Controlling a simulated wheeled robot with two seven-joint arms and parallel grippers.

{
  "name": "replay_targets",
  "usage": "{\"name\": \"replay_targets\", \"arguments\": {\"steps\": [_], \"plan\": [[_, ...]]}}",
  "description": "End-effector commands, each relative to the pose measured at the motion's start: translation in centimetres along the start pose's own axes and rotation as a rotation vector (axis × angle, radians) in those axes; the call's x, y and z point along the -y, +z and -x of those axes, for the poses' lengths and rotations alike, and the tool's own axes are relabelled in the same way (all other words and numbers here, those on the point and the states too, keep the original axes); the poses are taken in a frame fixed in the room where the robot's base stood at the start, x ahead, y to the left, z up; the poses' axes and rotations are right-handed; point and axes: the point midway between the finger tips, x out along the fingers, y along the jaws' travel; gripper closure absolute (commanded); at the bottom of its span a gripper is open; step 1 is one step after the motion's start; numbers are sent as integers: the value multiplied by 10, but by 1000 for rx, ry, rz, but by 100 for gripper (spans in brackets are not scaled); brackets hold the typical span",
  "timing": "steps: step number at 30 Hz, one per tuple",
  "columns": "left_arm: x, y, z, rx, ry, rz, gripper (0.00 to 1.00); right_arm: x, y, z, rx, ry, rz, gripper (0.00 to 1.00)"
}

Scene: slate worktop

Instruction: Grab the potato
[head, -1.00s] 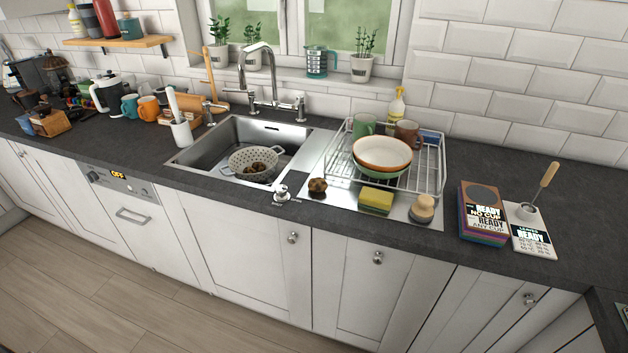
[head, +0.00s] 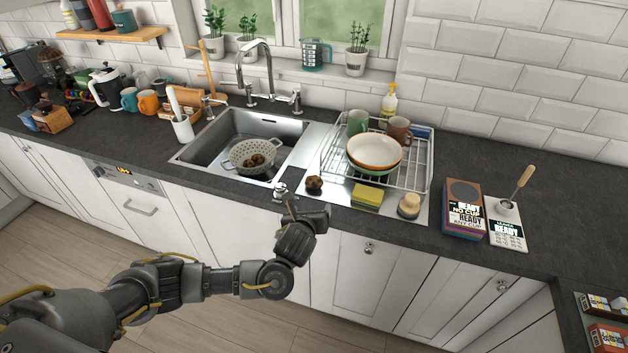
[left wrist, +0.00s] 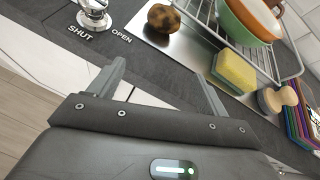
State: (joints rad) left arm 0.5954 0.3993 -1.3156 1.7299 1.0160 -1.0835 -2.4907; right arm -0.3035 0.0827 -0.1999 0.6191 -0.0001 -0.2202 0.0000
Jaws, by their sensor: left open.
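A brown potato (head: 314,184) lies on the steel drainboard, left of the yellow sponge. It also shows near the top of the left wrist view (left wrist: 164,18). My left gripper (head: 288,200) is just in front of the worktop edge, short of the potato and a little to its left. In the left wrist view its two fingers (left wrist: 160,82) are spread apart with nothing between them, and the potato is beyond them. More brown potatoes (head: 254,160) sit in a grey colander (head: 240,155) in the sink. My right gripper is not in view.
A tap knob (head: 280,190) marked SHUT and OPEN stands left of the potato. To its right are a yellow-green sponge (head: 367,196) and a round wooden brush (head: 409,206). A wire dish rack (head: 421,165) with bowls and mugs stands behind. The sink (head: 215,135) lies to the left.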

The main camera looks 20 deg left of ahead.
Motion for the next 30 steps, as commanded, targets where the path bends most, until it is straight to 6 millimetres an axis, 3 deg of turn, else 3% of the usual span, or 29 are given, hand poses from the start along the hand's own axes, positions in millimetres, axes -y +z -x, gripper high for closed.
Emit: {"name": "replay_targets", "arguments": {"steps": [2,6,13,24,30], "plan": [[-1,18,-2,41,5,-100,23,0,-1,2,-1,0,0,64],[-3,30,-4,75,14,-199,23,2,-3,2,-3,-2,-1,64],[-4,32,-12,82,18,-217,23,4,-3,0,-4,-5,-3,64],[-4,37,-57,81,17,-214,23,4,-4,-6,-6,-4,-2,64],[-4,37,-61,79,15,-214,23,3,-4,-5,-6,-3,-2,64]]}}
